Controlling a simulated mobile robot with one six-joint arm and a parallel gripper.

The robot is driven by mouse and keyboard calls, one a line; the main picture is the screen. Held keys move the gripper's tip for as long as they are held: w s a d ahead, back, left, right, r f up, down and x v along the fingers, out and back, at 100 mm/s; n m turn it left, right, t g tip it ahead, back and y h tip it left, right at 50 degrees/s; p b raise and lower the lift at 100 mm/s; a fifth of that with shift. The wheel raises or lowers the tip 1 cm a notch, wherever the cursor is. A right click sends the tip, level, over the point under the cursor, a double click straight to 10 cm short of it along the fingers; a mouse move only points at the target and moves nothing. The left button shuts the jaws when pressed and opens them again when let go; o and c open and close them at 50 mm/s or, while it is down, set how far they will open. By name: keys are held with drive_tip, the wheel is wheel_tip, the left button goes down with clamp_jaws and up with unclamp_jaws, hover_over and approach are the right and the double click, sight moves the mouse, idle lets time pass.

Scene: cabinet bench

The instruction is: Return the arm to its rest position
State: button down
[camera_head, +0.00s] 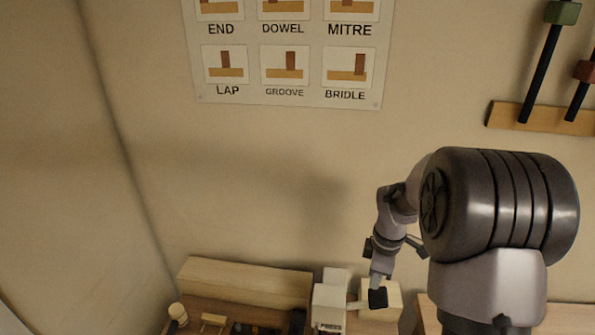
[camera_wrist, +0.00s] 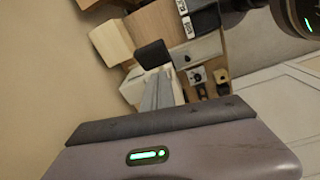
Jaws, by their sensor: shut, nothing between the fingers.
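My arm rises at the right of the head view and bends down toward the bench. My gripper (camera_head: 377,298) hangs at the arm's lower end, its dark tips in front of a pale wooden block (camera_head: 392,302). In the wrist view my gripper (camera_wrist: 153,57) has its grey fingers together, with nothing seen between them. Whether the tips touch the block or only overlap it in the picture, I cannot tell.
A white box-like unit (camera_head: 330,303) stands just left of the gripper. A long wooden block (camera_head: 245,279) lies along the wall. A round-headed wooden tool (camera_head: 178,312) is at far left. A poster (camera_head: 290,98) and a tool rack (camera_head: 535,117) hang on the wall.

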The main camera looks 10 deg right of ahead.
drive_tip(key=s+a+f+m+t+y+b, duration=0.1)
drive_tip(key=s+a+f+m+t+b, duration=0.1)
drive_tip(key=s+a+m+b, duration=0.6)
drive_tip(key=s+a+f+m+t+y+b, duration=0.1)
drive_tip(key=s+a+f+m+t+b, duration=0.1)
drive_tip(key=s+a+m+b, duration=0.6)
drive_tip(key=s+m+t+b, duration=0.1)
drive_tip(key=s+b, duration=0.3)
drive_tip(key=s, duration=0.2)
drive_tip(key=shift+s, duration=0.4)
